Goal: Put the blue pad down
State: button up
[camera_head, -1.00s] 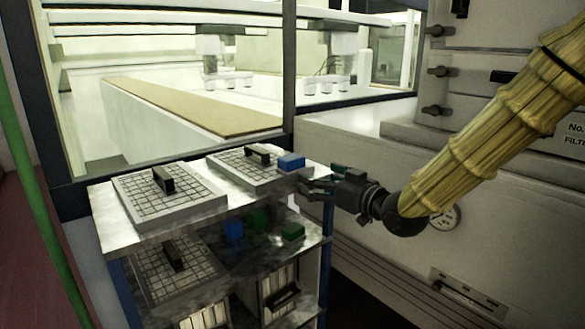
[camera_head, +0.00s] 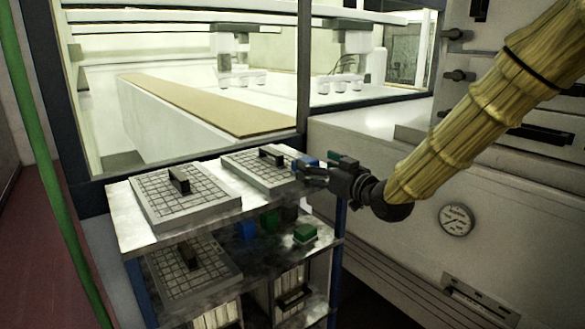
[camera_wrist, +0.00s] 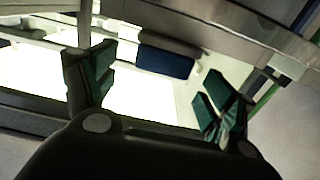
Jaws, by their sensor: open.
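The blue pad (camera_head: 309,160) is at the right end of the far grey gridded tray (camera_head: 247,172) on the rack's top shelf, partly hidden by my gripper. It also shows as a dark blue block (camera_wrist: 165,62) in the wrist view, in the space ahead between the fingers. My gripper (camera_head: 311,173) is at the right end of that tray, close to the pad. In the wrist view its green-padded fingers (camera_wrist: 156,78) are spread wide, with a gap on both sides of the pad. I cannot tell whether a finger touches it.
A second gridded tray with a black handle (camera_head: 180,182) lies on the top shelf (camera_head: 150,237). The lower shelf holds another tray (camera_head: 189,258) and green (camera_head: 305,232) and blue (camera_head: 246,231) blocks. A glazed tunnel stands behind, and a wall with a gauge (camera_head: 456,219) to the right.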

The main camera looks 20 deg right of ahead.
aim_at(307, 160)
jog(key=p+x, duration=0.1)
jog(key=x, duration=0.2)
jog(key=shift+w+a+r, duration=0.1)
jog(key=shift+a+r, duration=0.05)
jog(key=shift+a, duration=0.1)
jog(key=shift+w+a+p, duration=0.1)
jog(key=shift+w+p, duration=0.2)
jog(key=shift+w, duration=0.15)
jog(key=c, duration=1.2)
